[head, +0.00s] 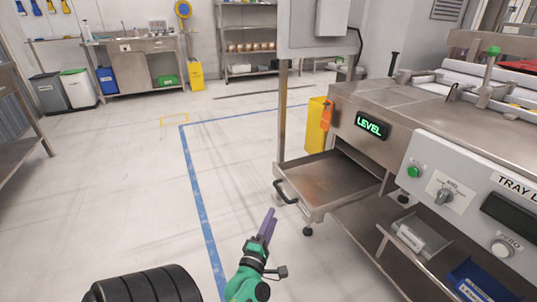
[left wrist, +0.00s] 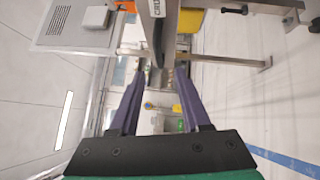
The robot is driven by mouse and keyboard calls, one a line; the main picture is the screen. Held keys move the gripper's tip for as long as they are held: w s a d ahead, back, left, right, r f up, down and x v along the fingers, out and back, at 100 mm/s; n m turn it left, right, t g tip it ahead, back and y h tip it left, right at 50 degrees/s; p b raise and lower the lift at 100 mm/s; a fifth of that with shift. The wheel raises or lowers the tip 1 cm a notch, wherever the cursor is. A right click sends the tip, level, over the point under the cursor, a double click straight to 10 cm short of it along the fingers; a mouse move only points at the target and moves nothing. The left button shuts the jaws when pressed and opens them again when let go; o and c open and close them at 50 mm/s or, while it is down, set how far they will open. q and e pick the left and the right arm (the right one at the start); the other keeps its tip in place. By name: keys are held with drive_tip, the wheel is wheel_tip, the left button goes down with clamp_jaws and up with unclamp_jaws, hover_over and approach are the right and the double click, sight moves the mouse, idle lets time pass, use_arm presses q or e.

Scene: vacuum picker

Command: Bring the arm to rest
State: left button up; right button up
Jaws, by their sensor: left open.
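My left gripper (head: 268,224) has a green body and purple fingers. It is raised over the floor at the bottom middle of the head view, in front of the pulled-out drawer. Its jaws are open and empty; in the left wrist view the two purple fingers (left wrist: 158,80) stand apart with nothing between them. My right gripper is not in view.
The steel machine (head: 385,110) with a lit LEVEL display fills the right. Its drawer (head: 330,178) is pulled out, with a black handle (head: 285,191) close to my gripper. Open floor (head: 130,190) with a blue line lies to the left.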

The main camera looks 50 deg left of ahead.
use_arm(q)
drive_tip(key=shift+v, duration=1.25)
